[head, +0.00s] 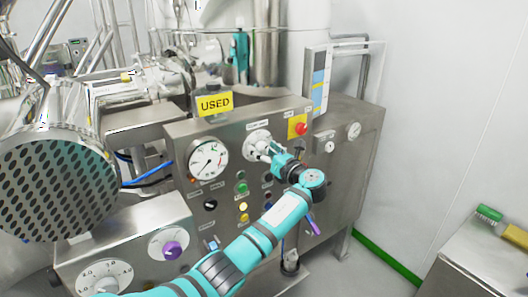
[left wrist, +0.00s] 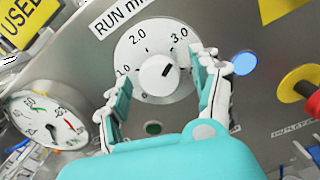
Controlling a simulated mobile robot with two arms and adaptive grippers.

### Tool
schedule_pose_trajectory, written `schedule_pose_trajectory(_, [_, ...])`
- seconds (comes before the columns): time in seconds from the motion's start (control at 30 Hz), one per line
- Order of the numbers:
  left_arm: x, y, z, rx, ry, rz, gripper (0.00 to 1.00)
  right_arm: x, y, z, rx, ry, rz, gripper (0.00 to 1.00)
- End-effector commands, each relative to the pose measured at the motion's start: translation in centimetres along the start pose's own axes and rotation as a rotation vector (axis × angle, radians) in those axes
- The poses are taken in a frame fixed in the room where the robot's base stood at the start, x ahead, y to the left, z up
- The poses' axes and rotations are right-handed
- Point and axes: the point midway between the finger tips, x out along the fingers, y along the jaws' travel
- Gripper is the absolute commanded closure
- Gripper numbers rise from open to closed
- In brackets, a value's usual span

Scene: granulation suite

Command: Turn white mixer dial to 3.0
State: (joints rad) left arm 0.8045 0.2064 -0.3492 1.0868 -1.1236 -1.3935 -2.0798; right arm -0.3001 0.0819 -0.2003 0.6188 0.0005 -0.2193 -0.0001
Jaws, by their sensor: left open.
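The white mixer dial (left wrist: 152,80) is on the steel panel under a "RUN MI..." label. Its round plate reads 1.0, 2.0 and 3.0. The dark mark on its knob points to the upper right, seemingly a little clockwise of the 3.0. In the head view the dial plate (head: 256,138) is partly hidden behind my left gripper (head: 264,150). In the left wrist view my left gripper (left wrist: 160,68) is open, with one finger on each side of the knob and visible gaps to it. My right gripper is not in view.
A red button on a yellow plate (head: 297,125) and a blue button (left wrist: 244,63) are right of the dial. A pressure gauge (head: 208,160) is to its left. A "USED" sign (head: 215,104) stands above. Other knobs, one purple (head: 172,250), are on the lower left box.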

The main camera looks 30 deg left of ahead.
Motion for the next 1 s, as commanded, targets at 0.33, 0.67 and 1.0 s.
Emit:
schedule_pose_trajectory(0.33, [-6.3, -0.2, -0.1, 0.0, 0.001, -0.006, 0.35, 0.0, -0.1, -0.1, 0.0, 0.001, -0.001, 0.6])
schedule_pose_trajectory(0.67, [-11.3, -0.1, -0.1, 0.001, 0.002, -0.002, 0.35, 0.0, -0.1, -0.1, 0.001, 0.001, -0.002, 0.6])
schedule_pose_trajectory(1.0, [-11.8, -0.1, -0.1, 0.002, 0.002, -0.001, 0.35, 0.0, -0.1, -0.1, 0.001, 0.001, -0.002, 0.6])
